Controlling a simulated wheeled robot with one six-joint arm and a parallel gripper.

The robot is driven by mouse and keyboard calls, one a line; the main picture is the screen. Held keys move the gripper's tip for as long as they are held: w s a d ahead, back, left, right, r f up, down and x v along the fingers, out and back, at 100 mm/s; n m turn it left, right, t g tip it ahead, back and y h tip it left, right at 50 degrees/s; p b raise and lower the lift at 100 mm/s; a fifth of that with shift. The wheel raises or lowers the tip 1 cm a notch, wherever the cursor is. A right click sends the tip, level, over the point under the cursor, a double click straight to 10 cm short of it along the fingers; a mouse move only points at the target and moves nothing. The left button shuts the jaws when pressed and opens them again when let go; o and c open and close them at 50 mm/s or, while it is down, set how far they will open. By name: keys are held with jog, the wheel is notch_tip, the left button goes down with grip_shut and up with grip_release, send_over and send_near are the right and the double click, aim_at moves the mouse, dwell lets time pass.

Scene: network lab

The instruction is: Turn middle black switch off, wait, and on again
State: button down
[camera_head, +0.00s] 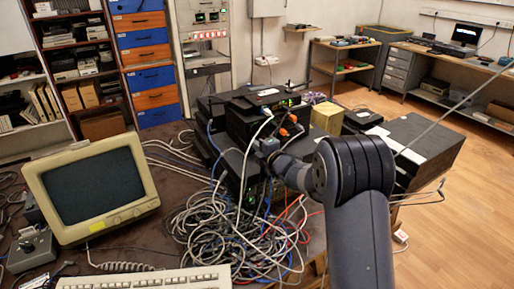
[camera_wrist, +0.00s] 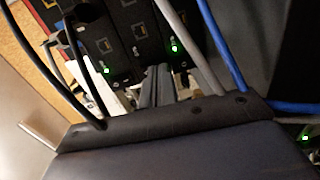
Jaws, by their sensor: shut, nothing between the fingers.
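A stack of black network devices (camera_head: 240,122) stands on the table in the head view, with cables plugged into it. In the wrist view, black units with ports fill the top; one unit (camera_wrist: 139,36) is straight ahead of my gripper (camera_wrist: 158,74). Green lights glow at a left unit (camera_wrist: 105,35) and on the right side of the middle area. My gripper is shut and empty, its fingertips close to the lower edge of the units. I cannot tell whether they touch. The switch button itself is not clear, and my fingertips are hidden in the head view.
A tangle of grey cables (camera_head: 225,230) covers the table before the stack. A blue cable (camera_wrist: 222,45) and a grey cable (camera_wrist: 190,40) run close beside my fingers. An old monitor (camera_head: 92,187) and a keyboard (camera_head: 145,279) are at left. Wooden floor (camera_head: 470,190) is open at right.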

jog(key=shift+w+a+f+b, duration=0.1)
jog(key=shift+f+b, duration=0.25)
jog(key=shift+b, duration=1.4)
jog(key=t+y+b, duration=0.1)
jog(key=b, duration=0.5)
jog(key=shift+t, duration=0.3)
jog(key=shift+a+r, duration=0.1)
jog(key=shift+r, duration=0.15)
jog(key=shift+f, duration=0.1)
